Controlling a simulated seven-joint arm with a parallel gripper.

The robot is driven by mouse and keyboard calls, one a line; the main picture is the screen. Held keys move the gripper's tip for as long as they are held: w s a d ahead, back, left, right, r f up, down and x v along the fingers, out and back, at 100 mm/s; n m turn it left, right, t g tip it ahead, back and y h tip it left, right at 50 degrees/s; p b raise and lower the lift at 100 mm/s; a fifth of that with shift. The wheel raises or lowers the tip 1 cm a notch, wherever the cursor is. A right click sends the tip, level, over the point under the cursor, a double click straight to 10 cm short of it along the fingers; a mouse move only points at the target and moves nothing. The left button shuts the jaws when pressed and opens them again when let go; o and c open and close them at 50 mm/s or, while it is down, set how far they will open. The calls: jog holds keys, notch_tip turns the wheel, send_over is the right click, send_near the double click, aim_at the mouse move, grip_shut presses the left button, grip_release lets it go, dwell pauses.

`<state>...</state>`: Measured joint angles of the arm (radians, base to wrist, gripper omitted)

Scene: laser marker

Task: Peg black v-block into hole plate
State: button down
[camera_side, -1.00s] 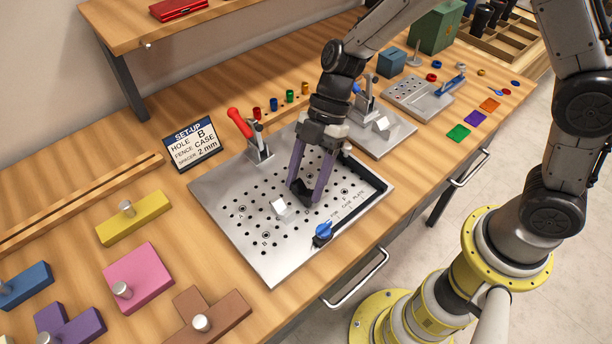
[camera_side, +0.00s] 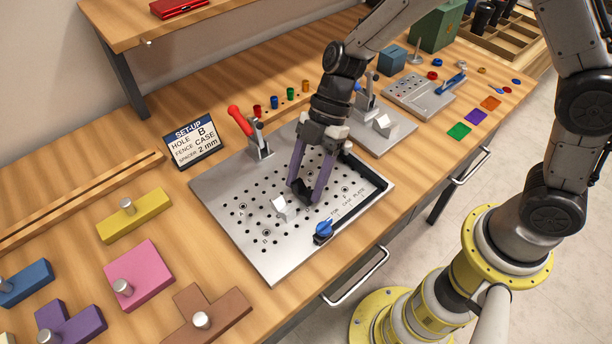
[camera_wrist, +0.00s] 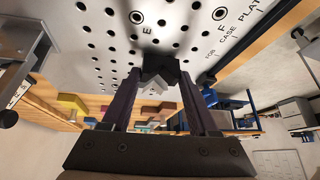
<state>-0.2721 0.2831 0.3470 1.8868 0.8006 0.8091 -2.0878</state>
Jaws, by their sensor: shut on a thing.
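My gripper (camera_side: 312,190), with two long purple fingers, points down over the right part of the hole plate (camera_side: 272,268). It is shut on the black v-block (camera_side: 304,191), which sits between the fingertips close above or on the plate. I cannot tell whether it touches the plate or whether any peg is in a hole. In the wrist view the black v-block (camera_wrist: 161,69) is held at the fingertips, near the hole marked E on the plate (camera_wrist: 100,22). The holes directly beneath it are hidden.
A silver v-block (camera_side: 283,208) stands on the plate left of my gripper. A blue knob (camera_side: 323,230) is at the front edge, a black fence (camera_side: 369,172) at the right and a red-handled clamp (camera_side: 245,130) at the back. A set-up sign (camera_side: 193,143) reads HOLE B.

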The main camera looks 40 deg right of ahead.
jog(key=shift+f, duration=0.25)
jog(key=shift+c, duration=0.4)
grip_release()
jog(key=shift+r, duration=0.1)
jog(key=v, duration=1.3)
jog(key=shift+d+r, duration=0.25)
jog(key=shift+r, duration=0.05)
